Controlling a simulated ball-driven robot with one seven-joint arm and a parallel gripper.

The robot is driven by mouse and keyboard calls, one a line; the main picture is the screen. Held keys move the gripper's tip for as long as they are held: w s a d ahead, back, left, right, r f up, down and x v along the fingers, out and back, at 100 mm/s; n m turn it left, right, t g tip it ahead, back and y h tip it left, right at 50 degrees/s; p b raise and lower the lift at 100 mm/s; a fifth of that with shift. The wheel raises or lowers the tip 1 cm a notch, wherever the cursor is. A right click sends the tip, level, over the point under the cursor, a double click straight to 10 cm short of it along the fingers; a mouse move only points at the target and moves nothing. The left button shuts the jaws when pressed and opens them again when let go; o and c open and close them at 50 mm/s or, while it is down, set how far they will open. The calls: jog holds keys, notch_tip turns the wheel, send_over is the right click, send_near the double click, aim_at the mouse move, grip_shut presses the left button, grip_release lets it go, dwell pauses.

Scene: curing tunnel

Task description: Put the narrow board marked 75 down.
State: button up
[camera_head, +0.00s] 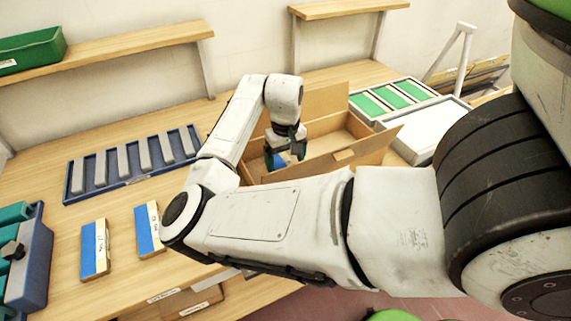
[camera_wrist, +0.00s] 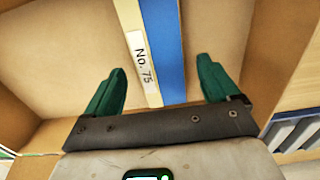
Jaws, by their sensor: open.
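The narrow board marked 75 (camera_wrist: 165,50) lies inside an open cardboard box, seen in the wrist view with a blue strip and a white label reading No. 75. In the head view a small blue and white part of it (camera_head: 289,158) shows below my gripper. My gripper (camera_wrist: 160,88) is open, with one green finger on each side of the board and a visible gap to each. The cardboard box (camera_head: 345,160) stands on the wooden bench with its flaps open. In the head view my arm hides part of the box.
Two similar blue and white boards (camera_head: 95,250) (camera_head: 149,230) lie on the bench at left. A blue rack with grey bars (camera_head: 72,190) stands behind them. A tray with green panels (camera_head: 414,87) and a white lid-like panel (camera_head: 430,140) are right of the box.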

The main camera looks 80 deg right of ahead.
notch_tip(320, 180, up, 10)
dwell(0.4)
